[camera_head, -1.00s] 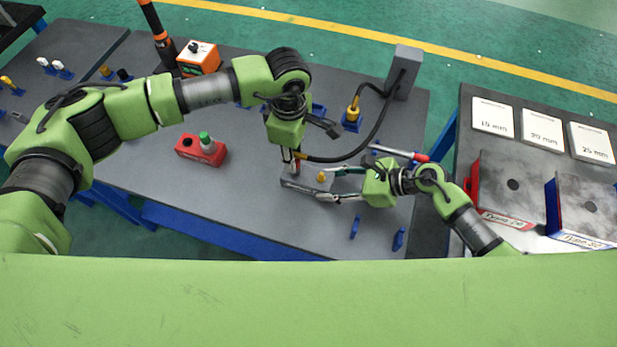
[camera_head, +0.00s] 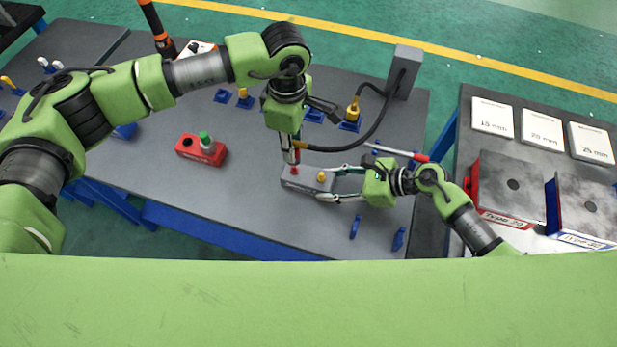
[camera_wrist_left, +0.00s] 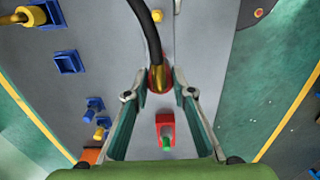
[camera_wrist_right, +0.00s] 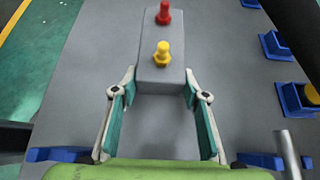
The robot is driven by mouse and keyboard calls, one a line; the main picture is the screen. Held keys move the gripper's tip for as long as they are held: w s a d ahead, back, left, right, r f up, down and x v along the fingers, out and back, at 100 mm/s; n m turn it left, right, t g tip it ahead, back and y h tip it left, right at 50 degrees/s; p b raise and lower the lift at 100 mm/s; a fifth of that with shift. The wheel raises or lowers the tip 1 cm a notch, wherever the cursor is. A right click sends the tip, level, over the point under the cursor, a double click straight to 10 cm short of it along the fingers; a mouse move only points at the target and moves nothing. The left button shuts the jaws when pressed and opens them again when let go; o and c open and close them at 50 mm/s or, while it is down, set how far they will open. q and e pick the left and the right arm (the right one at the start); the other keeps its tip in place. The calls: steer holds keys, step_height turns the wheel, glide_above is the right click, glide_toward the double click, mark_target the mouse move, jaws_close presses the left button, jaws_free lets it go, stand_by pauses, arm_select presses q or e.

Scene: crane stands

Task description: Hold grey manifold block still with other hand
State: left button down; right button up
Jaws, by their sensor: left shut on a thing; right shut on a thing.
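The grey manifold block (camera_head: 308,182) lies on the dark bench, with a red fitting (camera_head: 294,170) and a yellow fitting (camera_head: 321,177) standing on top. My right gripper (camera_head: 332,183) is shut on the block's right end; its right wrist view shows the jaws on both sides of the block (camera_wrist_right: 160,78), nearest the yellow fitting (camera_wrist_right: 162,52). My left gripper (camera_head: 291,155) is above the red fitting, shut on the hose end, whose brass part (camera_wrist_left: 158,80) shows between its fingers. Whether the hose end touches the red fitting is hidden in the left wrist view.
The black hose (camera_head: 377,125) loops from a grey post (camera_head: 403,72). A red block (camera_head: 202,150) with a green fitting lies left. Blue holders (camera_head: 356,226) stand near the front edge. A red-tipped rod (camera_head: 397,151) lies behind my right gripper. The front-left bench is clear.

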arm_select(q)
steer(key=shift+r, duration=0.15)
arm_select(e)
steer(key=o, duration=1.4)
steer(key=shift+d, duration=0.1)
steer(key=v, duration=1.1)
steer(key=shift+s+d+r, duration=0.1)
steer(key=shift+d+r, duration=0.15)
arm_select(q)
steer(key=shift+r, duration=0.4)
steer(key=shift+r+p, duration=0.45)
steer(key=shift+r, duration=1.2)
arm_select(e)
steer(key=shift+r, duration=0.5)
